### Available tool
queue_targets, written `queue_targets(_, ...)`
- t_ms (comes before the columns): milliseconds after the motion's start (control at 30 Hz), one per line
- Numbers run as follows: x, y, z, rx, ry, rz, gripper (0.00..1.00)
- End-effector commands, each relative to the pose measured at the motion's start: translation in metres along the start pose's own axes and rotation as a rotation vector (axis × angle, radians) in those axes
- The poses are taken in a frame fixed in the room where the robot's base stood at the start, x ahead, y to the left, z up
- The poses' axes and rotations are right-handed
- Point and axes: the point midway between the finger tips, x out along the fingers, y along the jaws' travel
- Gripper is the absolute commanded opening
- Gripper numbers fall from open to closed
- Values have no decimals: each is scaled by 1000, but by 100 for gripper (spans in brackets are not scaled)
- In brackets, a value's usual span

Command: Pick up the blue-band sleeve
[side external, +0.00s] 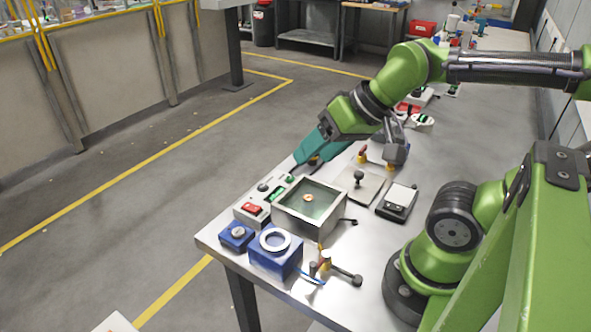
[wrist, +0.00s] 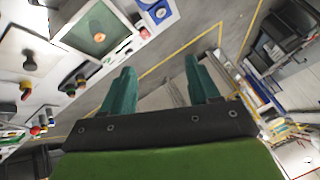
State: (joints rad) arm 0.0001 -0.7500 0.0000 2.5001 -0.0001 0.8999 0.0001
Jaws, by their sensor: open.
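I cannot make out a sleeve with a clear blue band in either view. A small copper-coloured round piece (side external: 308,198) lies in the open metal box (side external: 290,220) with a green floor. It also shows in the wrist view (wrist: 99,37). A blue block (side external: 275,259) with a white ring (side external: 275,240) on top stands in front of the box. My gripper (side external: 305,158) is at the table's far-left edge, behind the box. In the wrist view my gripper (wrist: 158,68) has its teal fingers apart, with nothing between them.
A control box with a red button (side external: 251,209) and a small blue unit (side external: 237,235) stand left of the metal box. A lever-like fixture (side external: 335,270), a plate with a black knob (side external: 359,180) and a scale (side external: 398,200) stand nearby. Floor lies beyond the table's left edge.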

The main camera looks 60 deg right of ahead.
Motion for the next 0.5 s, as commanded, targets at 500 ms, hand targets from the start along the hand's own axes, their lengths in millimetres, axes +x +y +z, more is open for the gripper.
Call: queue_targets(500,36,50,-33,-84,-194,149,61)
